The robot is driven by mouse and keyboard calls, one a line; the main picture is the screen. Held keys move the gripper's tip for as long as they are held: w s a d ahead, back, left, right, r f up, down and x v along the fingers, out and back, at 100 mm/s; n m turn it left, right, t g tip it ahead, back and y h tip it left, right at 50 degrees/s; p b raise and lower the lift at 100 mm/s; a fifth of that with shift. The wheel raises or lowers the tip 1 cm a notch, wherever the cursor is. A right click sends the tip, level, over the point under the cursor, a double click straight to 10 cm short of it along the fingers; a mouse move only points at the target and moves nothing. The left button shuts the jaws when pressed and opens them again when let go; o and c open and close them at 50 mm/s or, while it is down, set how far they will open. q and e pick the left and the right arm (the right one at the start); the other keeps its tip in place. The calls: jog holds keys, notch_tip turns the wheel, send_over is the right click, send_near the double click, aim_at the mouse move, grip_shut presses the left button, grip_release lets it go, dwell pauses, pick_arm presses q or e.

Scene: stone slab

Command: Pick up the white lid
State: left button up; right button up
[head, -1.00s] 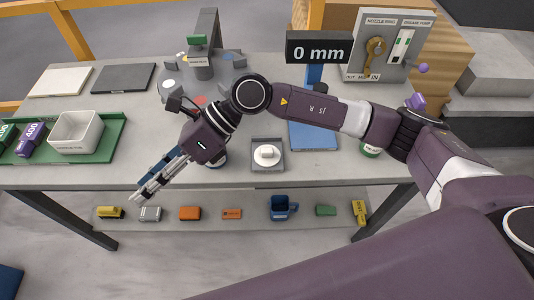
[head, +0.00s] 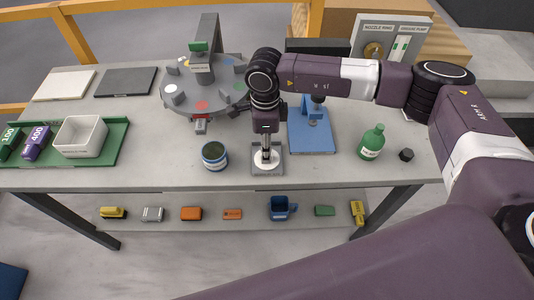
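The white lid (head: 262,166) lies on a small grey square tray (head: 277,172) near the front edge of the slab, in the middle of the head view. My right gripper (head: 266,155) points straight down over it, with its fingertips at the lid's knob. The fingers cover the knob and look close together, so I cannot tell if they are shut on it. The lid appears to rest on the tray. My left gripper is not in view.
An open blue-and-white can (head: 215,157) stands just left of the tray. A grey round turntable (head: 185,99) is behind it. A blue stand (head: 311,138) is to the right, then a green bottle (head: 371,143) and a black knob (head: 406,155). A green tray (head: 118,140) lies left.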

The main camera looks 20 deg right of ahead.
jog(key=shift+f, duration=1.1)
grip_shut()
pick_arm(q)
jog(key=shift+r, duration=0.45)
pick_arm(e)
jog(key=shift+r, duration=0.15)
